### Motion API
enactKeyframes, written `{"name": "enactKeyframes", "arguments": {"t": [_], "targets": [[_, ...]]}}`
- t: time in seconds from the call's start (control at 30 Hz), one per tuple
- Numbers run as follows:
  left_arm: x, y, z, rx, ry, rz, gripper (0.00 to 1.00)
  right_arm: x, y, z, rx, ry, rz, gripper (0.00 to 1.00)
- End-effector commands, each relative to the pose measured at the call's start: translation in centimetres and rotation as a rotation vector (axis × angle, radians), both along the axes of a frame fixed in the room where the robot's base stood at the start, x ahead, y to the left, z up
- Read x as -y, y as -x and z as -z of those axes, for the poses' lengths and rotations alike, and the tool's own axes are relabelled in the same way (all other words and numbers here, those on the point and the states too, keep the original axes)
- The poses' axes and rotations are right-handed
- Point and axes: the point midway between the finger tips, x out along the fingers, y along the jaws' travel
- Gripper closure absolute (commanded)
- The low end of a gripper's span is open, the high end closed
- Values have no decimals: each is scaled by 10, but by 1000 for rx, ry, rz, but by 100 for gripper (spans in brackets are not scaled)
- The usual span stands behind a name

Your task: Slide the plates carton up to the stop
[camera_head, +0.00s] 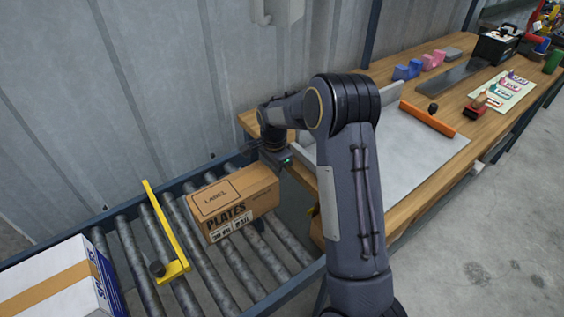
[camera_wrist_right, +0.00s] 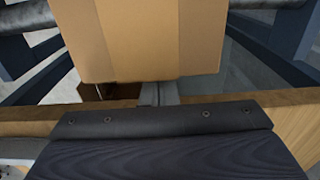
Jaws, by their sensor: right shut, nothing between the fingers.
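The brown plates carton (camera_head: 236,202), marked "PLATES" and "LABEL", sits on the roller conveyor (camera_head: 225,262). The yellow stop (camera_head: 163,228) crosses the rollers to its left, with a strip of bare rollers between them. My right gripper (camera_head: 272,156) is at the carton's right end, by the table corner; its fingertips are hard to make out there. In the right wrist view the closed fingers (camera_wrist_right: 160,92) point at the carton's plain side (camera_wrist_right: 145,40), very near it; I cannot tell whether they touch. My left gripper is not in view.
A white box with brown tape (camera_head: 55,283) stands on the rollers left of the stop. A wooden workbench (camera_head: 375,215) with tools and a grey sheet is at the right. A corrugated metal wall (camera_head: 120,95) runs behind the conveyor.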

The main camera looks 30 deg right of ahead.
Motion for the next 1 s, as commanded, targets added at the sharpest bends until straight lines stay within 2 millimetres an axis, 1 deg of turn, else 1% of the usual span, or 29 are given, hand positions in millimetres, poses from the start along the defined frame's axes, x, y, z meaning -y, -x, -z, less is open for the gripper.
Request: {"name": "enactKeyframes", "arguments": {"t": [0.13,0.5,0.57,0.7,0.8,0.9,1.0], "targets": [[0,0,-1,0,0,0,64,-8,1,0,-1,0,-1,100],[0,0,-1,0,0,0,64,-11,1,0,-1,0,-1,100],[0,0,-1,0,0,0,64,-18,1,0,0,0,-3,100],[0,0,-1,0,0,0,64,-48,4,0,-1,-1,-8,100],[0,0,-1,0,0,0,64,-66,6,0,-2,0,-6,100],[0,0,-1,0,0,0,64,-76,7,0,-1,1,-3,100],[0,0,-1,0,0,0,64,-78,7,0,-1,0,0,100]]}}
